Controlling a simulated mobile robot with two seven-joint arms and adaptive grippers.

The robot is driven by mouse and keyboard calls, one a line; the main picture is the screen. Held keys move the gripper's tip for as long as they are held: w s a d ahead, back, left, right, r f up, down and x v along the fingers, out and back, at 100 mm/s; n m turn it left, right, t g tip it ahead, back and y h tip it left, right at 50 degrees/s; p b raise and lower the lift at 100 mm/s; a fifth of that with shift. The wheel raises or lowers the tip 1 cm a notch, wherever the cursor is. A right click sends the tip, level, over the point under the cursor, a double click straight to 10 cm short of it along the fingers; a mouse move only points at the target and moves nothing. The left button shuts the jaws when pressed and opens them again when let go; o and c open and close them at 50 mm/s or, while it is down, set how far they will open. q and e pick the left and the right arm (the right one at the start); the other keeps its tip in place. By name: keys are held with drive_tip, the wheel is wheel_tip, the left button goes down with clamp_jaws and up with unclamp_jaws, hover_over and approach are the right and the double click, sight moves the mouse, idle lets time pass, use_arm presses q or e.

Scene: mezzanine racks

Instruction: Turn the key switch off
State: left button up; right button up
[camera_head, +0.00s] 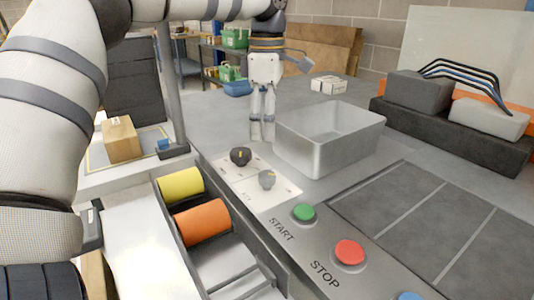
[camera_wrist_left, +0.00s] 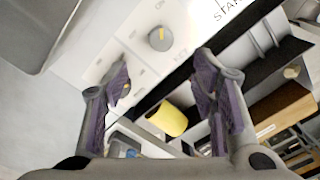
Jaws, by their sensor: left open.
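A pale switch panel (camera_head: 285,191) on the bench carries two round knobs, a black knob (camera_head: 240,156) farther back and a grey knob (camera_head: 267,180) nearer. I cannot tell for sure which is the key switch. In the left wrist view the grey knob (camera_wrist_left: 160,39) shows a yellow mark, with small lettering beside it. The black knob is largely hidden behind a finger there. My left gripper (camera_head: 262,136) points down just behind the panel, beside the metal bin, its fingers apart and empty. In the left wrist view its fingers (camera_wrist_left: 166,78) frame the panel. My right gripper is not in view.
The metal bin (camera_head: 318,150) stands close right of my left gripper. A green START button (camera_head: 303,212) and red STOP button (camera_head: 348,252) lie nearer. Yellow (camera_head: 180,184) and orange (camera_head: 201,221) rolls sit left of the panel. A cardboard box (camera_head: 121,140) is farther left.

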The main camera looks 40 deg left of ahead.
sight(267, 174)
use_arm(q)
wheel_tip(267, 174, down, 12)
drive_tip(key=shift+s+d+r+b, duration=0.1)
drive_tip(key=shift+s+b, duration=0.05)
drive_tip(key=shift+b, duration=0.15)
drive_tip(key=shift+r, duration=0.1)
drive_tip(key=shift+c, duration=0.4)
drive_tip(key=c, duration=1.1)
